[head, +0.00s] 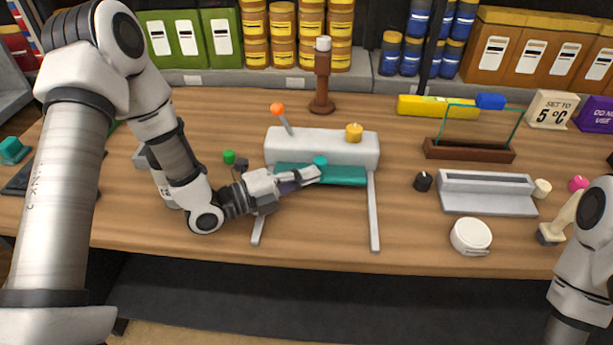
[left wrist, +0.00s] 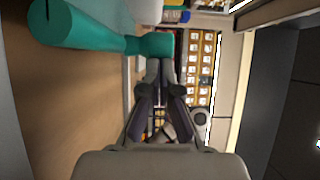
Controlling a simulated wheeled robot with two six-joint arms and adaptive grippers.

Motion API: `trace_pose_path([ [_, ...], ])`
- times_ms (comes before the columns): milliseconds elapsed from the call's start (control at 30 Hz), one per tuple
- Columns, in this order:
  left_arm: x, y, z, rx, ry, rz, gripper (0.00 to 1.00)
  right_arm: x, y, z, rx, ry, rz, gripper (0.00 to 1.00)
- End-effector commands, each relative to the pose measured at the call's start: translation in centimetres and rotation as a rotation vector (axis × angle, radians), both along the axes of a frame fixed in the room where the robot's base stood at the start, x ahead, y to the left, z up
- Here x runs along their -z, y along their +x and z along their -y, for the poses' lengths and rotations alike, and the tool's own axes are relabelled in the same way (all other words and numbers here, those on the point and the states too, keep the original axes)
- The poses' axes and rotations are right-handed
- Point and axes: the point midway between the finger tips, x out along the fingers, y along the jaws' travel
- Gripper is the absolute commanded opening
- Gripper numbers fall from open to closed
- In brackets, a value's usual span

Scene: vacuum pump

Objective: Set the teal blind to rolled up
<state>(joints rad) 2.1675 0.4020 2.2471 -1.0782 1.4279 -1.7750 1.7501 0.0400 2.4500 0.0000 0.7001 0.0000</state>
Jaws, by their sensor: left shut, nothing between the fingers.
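The teal blind (head: 345,176) is a short teal strip hanging just under a white housing (head: 345,146), between two pale legs. A round teal knob (head: 320,160) shows at its front. My left gripper (head: 317,174) is shut and empty, with its fingertips at the front of the blind, just below the knob. The left wrist view shows a teal bar (left wrist: 85,33) with a wider teal end near the fingertips (left wrist: 165,65). I cannot tell whether the fingers touch it. The gripper covers the left part of the blind. My right gripper is out of view.
An orange-tipped lever (head: 278,110) and a yellow knob (head: 354,131) sit on the housing. A brown post (head: 322,85) stands behind. A grey tray (head: 487,190), a black knob (head: 423,181) and a white round device (head: 471,236) lie to the right. Table front centre is clear.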

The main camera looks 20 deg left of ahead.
Motion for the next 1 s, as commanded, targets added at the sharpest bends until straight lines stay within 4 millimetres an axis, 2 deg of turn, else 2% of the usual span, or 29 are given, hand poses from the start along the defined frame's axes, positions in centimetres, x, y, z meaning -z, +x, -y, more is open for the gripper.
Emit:
trace_pose_path([
  [100,0.2,2.0,-0.6,0.000,0.003,0.007,0.00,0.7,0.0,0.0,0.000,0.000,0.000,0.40],
  [233,0.1,3.6,-1.0,0.000,0.003,0.004,0.00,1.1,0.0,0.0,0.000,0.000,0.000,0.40],
  [567,-0.1,3.9,-1.2,-0.002,0.001,0.003,0.00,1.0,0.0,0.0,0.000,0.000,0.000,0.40],
  [767,-0.2,3.0,-2.4,-0.008,-0.001,0.003,0.00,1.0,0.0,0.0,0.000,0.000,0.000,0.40],
  [1000,-0.2,-0.3,-5.2,-0.006,-0.006,0.003,0.00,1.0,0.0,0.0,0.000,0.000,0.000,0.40],
])
